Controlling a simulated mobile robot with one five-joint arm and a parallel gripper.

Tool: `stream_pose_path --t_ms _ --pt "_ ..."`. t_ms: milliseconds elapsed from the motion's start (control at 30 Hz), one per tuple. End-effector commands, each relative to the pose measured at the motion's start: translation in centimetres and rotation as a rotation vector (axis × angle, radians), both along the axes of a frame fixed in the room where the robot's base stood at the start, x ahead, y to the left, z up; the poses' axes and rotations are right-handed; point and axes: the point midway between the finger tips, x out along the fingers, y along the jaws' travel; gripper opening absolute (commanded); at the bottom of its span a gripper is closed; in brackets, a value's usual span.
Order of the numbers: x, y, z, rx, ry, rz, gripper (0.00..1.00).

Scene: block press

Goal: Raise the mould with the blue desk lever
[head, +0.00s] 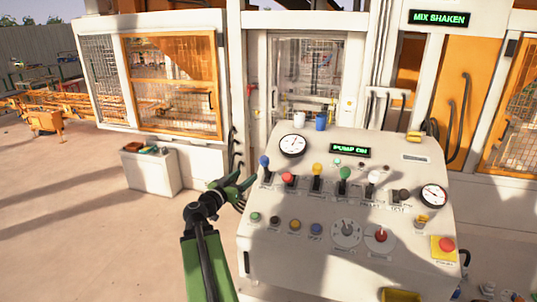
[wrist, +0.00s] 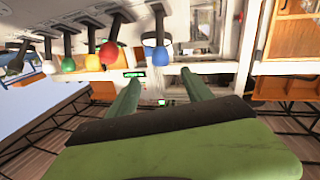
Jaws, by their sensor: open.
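The blue desk lever (head: 264,161) stands at the left end of the lever row on the white control desk (head: 330,262), its round knob upright. My gripper (head: 246,180) is open and empty, just left of and below the blue knob in the head view. In the wrist view the blue knob (wrist: 161,57) lies just beyond the gap between my green fingertips (wrist: 159,77), apart from both. I cannot pick out the mould in either view.
Red (head: 288,178), yellow (head: 317,169), green (head: 344,173) and white (head: 374,177) levers stand to the right of the blue one. Open floor lies to the left.

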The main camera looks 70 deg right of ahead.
Motion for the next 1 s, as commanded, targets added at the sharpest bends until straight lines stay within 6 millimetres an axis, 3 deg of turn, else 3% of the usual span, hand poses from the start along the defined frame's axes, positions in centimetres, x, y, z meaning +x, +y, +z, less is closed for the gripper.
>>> stream_pose_path --t_ms 133,233,733,1000 --pt "-0.1 -0.7 -0.1 0.000 0.000 -0.001 0.59" --pt "-0.3 -2.3 -0.1 0.001 0.000 -0.002 0.59" --pt "-2.7 -14.2 -0.1 0.003 0.000 -0.002 0.59" --pt "-3.3 -16.9 -0.1 0.003 0.000 0.000 0.59"
